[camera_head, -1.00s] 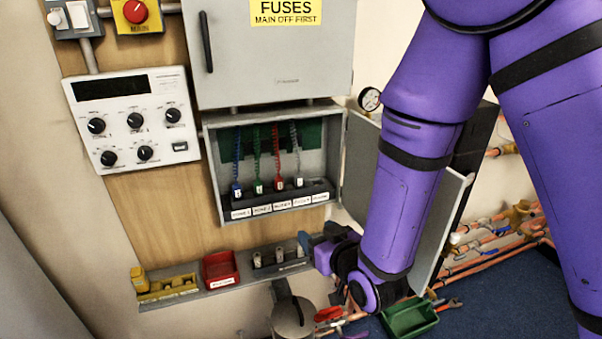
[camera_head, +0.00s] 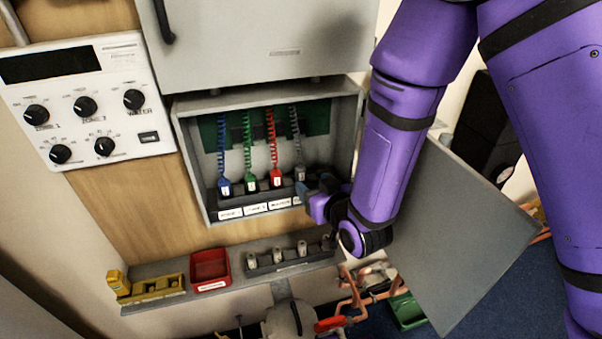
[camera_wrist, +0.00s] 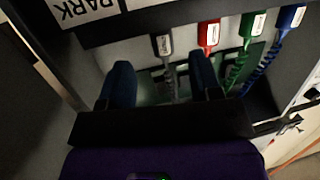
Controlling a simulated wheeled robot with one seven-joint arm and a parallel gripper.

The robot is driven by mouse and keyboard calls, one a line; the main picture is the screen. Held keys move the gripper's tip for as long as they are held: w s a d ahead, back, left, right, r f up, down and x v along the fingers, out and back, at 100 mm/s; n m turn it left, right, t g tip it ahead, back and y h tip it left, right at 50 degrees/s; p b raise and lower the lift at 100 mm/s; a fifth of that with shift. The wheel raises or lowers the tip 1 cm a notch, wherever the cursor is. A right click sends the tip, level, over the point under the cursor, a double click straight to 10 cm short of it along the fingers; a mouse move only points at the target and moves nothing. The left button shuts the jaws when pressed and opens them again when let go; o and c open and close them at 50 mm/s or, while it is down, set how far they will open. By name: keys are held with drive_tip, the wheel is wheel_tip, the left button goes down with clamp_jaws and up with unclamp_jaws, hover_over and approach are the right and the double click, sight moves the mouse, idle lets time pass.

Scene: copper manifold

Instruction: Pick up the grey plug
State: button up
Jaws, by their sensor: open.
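The grey plug (camera_head: 299,172) stands in the dark socket strip inside the open grey box, at the right end of a row of coloured plugs. Its coiled grey cord rises behind it. In the wrist view the grey plug (camera_wrist: 165,45) lies ahead of my gripper (camera_wrist: 160,78), roughly between the lines of its two blue fingers and beyond their tips. My gripper (camera_head: 312,192) is open and empty, just right of and slightly below the plug in the head view. A gap to the plug shows in the wrist view.
Red (camera_head: 276,178), green (camera_head: 250,182) and blue (camera_head: 224,186) plugs stand left of the grey one. White labels line the strip's front. The box's open door (camera_head: 460,230) hangs to the right.

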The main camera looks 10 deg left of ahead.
sight(303, 174)
drive_tip(key=shift+r+x, duration=0.25)
drive_tip(key=shift+x, duration=1.45)
drive_tip(key=shift+r+x, duration=0.2)
drive_tip(key=shift+x, duration=1.45)
drive_tip(key=shift+a, duration=0.1)
drive_tip(key=c, duration=1)
